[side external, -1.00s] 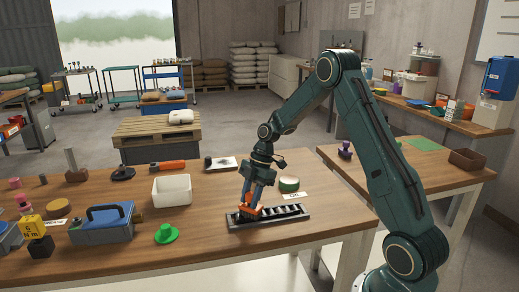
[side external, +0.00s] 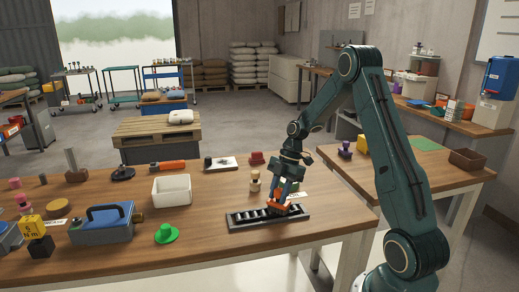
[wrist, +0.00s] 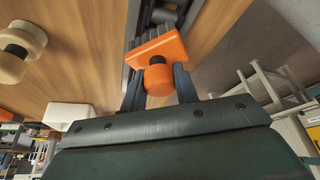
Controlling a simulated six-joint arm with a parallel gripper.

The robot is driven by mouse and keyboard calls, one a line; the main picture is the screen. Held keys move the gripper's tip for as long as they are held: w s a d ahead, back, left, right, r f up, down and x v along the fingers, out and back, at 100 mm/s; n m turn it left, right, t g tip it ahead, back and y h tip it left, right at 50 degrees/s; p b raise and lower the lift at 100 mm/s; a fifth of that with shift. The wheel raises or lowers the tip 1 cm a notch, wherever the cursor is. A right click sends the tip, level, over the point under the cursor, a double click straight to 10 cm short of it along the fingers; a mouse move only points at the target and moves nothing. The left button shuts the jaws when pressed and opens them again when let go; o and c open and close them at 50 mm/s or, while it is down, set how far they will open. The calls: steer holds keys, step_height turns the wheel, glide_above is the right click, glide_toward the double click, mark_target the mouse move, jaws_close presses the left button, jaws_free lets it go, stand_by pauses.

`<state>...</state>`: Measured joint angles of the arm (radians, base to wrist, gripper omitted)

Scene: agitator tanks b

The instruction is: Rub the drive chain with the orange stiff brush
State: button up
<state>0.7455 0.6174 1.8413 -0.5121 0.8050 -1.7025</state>
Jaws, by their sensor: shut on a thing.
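The drive chain (side external: 250,216) lies in a long dark tray (side external: 240,227) near the front edge of the wooden bench. My gripper (side external: 284,196) is shut on the orange stiff brush (side external: 278,206), over the right part of the chain. In the wrist view the fingers (wrist: 159,90) hold the brush by its round orange knob. The brush (wrist: 158,48) has its grey bristles facing the dark tray (wrist: 135,30). The bristles appear down at the chain, but I cannot tell if they touch. The brush and gripper hide part of the chain.
A white bin (side external: 171,191) and a green hat-shaped part (side external: 166,234) stand to the left. A beige spool-shaped part (side external: 255,183) and a red part (side external: 257,158) stand behind the tray. The bench in front of the tray is clear.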

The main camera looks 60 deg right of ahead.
mark_target(288, 201)
steer(key=shift+s+d, duration=1.4)
step_height(288, 201, up, 8)
steer(key=shift+w+a, duration=0.1)
